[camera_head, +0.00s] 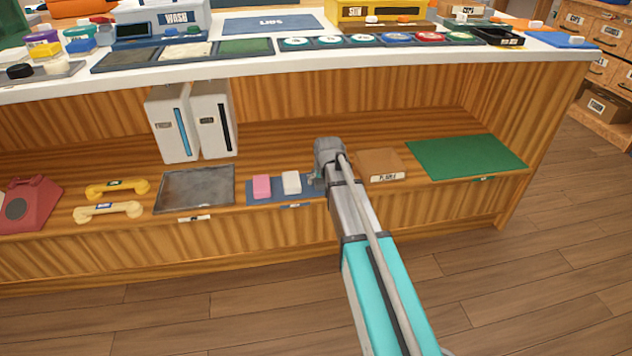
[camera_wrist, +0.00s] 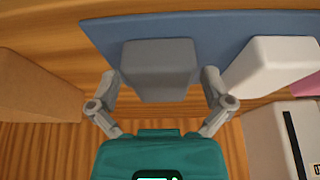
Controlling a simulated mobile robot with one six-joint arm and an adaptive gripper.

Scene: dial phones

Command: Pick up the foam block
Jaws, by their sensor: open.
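Three blocks stand on a blue mat (camera_head: 293,198) on the lower shelf; I cannot tell for sure which is the foam block. A grey block (camera_wrist: 158,68) lies between my gripper's fingertips (camera_wrist: 161,78) in the wrist view, with a finger on either side and gaps showing. In the head view it is mostly hidden behind my gripper (camera_head: 318,178). A white block (camera_head: 291,182) is beside it, and it also shows in the wrist view (camera_wrist: 272,65), close to one finger. A pink block (camera_head: 262,186) is at the mat's left end. My gripper is open.
A grey tray (camera_head: 196,188) is to the left. Two white upright units (camera_head: 213,118) stand behind. The white counter (camera_head: 398,52) overhangs the shelf.

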